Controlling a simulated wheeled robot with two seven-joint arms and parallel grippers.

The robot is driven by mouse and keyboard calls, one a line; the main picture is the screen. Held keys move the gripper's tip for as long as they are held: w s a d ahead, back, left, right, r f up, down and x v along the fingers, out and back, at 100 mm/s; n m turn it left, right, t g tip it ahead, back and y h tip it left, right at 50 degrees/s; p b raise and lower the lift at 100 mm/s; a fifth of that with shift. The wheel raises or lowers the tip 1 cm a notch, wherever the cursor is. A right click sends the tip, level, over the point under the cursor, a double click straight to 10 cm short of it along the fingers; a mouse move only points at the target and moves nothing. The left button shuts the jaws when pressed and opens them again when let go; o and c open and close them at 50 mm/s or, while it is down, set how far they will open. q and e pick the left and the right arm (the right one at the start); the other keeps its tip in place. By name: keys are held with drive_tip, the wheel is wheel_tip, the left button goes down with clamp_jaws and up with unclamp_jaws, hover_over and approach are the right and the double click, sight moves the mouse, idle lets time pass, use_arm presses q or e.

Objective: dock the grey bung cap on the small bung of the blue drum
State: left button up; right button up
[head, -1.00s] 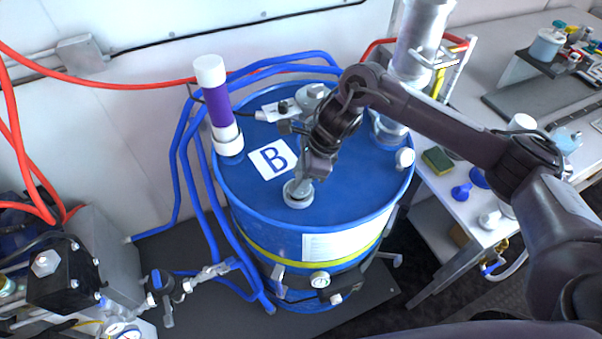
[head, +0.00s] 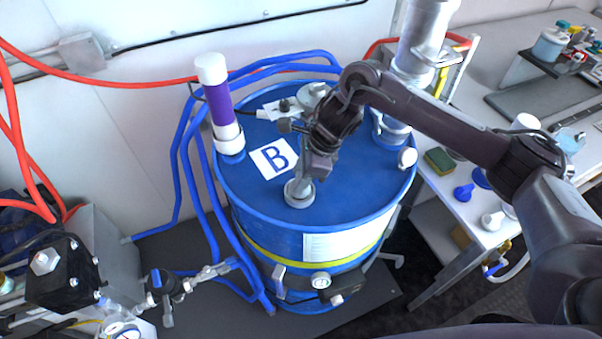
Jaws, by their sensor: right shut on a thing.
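The blue drum (head: 345,193) stands upright in the middle of the head view, with a "B" label on its lid. My right gripper (head: 303,180) points down at the front part of the lid, shut on the grey bung cap (head: 299,193). The cap is at a round grey fitting on the lid, which looks like the small bung. The fingers and cap hide most of that fitting, so I cannot tell whether the cap is fully seated. My left gripper is not in view.
A purple and white cylinder (head: 221,105) stands at the lid's left edge. A large grey cylinder (head: 418,40) rises at the back right. Blue hoses (head: 183,150) run around the drum's left side. A white bench (head: 460,205) with small parts is at the right.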

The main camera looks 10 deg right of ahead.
drive_tip(key=shift+b, duration=0.4)
drive_tip(key=shift+f+b, duration=0.55)
idle(0.5)
drive_tip(key=o, duration=0.7)
drive_tip(key=shift+r, duration=0.1)
drive_tip(key=p+v, duration=0.5)
drive_tip(key=v, duration=0.6)
drive_tip(key=shift+p, duration=0.3)
drive_tip(key=shift+a, duration=0.15)
